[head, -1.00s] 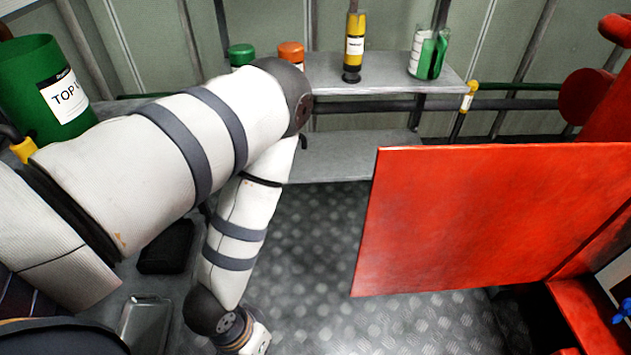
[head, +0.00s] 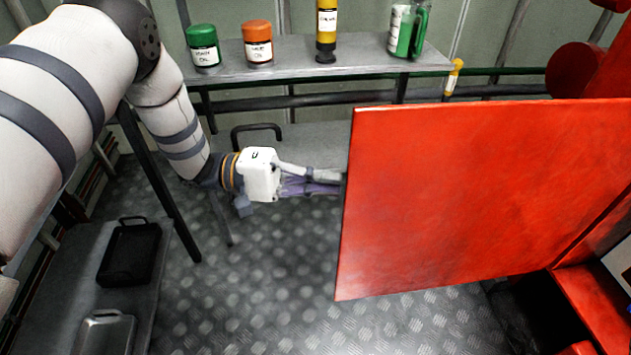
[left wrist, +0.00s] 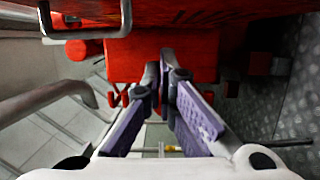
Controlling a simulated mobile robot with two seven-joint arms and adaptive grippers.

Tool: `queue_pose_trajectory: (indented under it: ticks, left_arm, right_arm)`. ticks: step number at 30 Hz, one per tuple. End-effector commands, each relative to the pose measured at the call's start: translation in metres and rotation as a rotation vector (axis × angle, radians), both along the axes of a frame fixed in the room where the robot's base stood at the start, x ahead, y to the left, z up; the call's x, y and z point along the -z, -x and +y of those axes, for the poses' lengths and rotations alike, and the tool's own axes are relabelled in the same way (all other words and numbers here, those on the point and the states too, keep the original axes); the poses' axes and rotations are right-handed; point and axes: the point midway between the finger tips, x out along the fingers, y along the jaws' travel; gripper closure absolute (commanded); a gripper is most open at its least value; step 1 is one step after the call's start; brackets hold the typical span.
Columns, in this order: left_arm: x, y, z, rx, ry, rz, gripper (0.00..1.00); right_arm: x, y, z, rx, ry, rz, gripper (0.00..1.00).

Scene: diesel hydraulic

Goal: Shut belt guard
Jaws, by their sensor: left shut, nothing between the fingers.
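The belt guard (head: 480,195) is a large flat red panel in the right half of the head view. It stands swung open, away from the red machine at the right. My left gripper (head: 338,183) reaches in from the left, and its tips are at the panel's left edge, partly hidden behind it. Contact cannot be told. In the left wrist view my left gripper (left wrist: 167,60) has its purple-padded fingers together at the tips with nothing between them. A red surface with a metal handle (left wrist: 85,30) crosses the top of that view. My right gripper is not in view.
A grey shelf (head: 290,65) at the back carries a green jar (head: 203,47), an orange jar (head: 258,43), a yellow bottle (head: 327,25) and a green jug (head: 408,30). A black tray (head: 130,252) lies on a bench at the left. The metal floor (head: 260,290) is clear.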

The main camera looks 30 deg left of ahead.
Motion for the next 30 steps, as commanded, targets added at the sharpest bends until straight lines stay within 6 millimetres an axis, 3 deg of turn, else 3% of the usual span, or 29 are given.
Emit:
queue_pose_trajectory:
  ticks: [7,9,16,30]
  left_arm:
    - [0.0,-0.016,-0.052,0.002,0.0,0.0,1.0]
    - [-0.003,-0.003,-0.056,-0.001,0.0,0.003,1.0]
    - [-0.001,0.016,-0.069,-0.001,-0.001,0.001,1.0]
    - [0.0,0.02,-0.073,-0.006,0.0,0.0,1.0]
  right_arm:
    - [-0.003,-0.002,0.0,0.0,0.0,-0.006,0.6]
    - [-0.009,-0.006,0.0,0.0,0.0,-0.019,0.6]
    - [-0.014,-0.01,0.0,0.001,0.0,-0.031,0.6]
    - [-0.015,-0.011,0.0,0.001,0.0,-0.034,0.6]
